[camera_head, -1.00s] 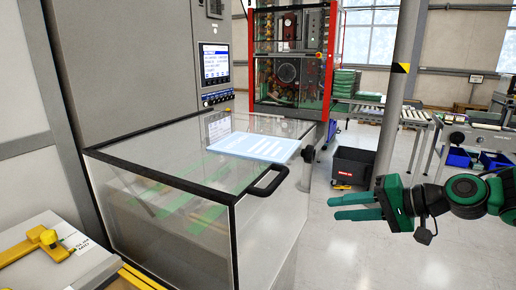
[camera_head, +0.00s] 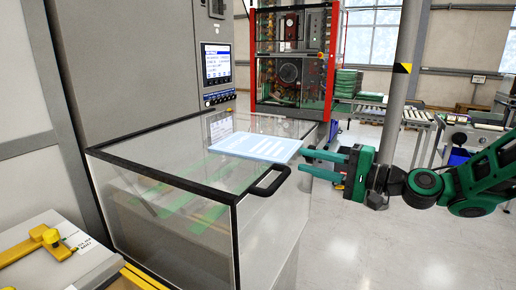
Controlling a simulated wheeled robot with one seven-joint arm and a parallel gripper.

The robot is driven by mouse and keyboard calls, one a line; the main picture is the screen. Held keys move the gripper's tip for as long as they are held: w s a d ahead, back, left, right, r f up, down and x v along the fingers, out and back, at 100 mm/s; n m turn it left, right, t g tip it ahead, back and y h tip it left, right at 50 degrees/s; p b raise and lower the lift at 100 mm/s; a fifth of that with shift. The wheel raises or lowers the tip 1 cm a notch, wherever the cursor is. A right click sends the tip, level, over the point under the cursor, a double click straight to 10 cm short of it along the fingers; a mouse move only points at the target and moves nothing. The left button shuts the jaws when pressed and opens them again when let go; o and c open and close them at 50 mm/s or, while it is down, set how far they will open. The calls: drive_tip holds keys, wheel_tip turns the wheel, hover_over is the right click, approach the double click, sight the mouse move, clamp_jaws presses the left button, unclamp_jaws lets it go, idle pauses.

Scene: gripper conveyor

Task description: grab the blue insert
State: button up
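The light blue insert (camera_head: 258,147), a flat sheet with white bars, lies on the clear top of the machine's cabinet. Its right edge lies by the cabinet's right side, above the black handle. My green gripper (camera_head: 303,162) is just right of the insert, its fingers pointing left toward the insert's right edge. The fingers are apart with a gap between them, and nothing shows in the gap. In this view the fingertips appear close to the insert's edge but not around it.
The cabinet (camera_head: 170,155) has a transparent lid with a black handle (camera_head: 268,184) at its front right. A control screen (camera_head: 216,64) stands behind the insert. A grey pole (camera_head: 400,80) rises behind my arm. Open floor lies at the lower right.

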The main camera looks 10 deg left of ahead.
drive_tip(key=x, duration=0.4)
drive_tip(key=shift+w, duration=0.15)
clamp_jaws()
drive_tip(key=shift+r, duration=0.15)
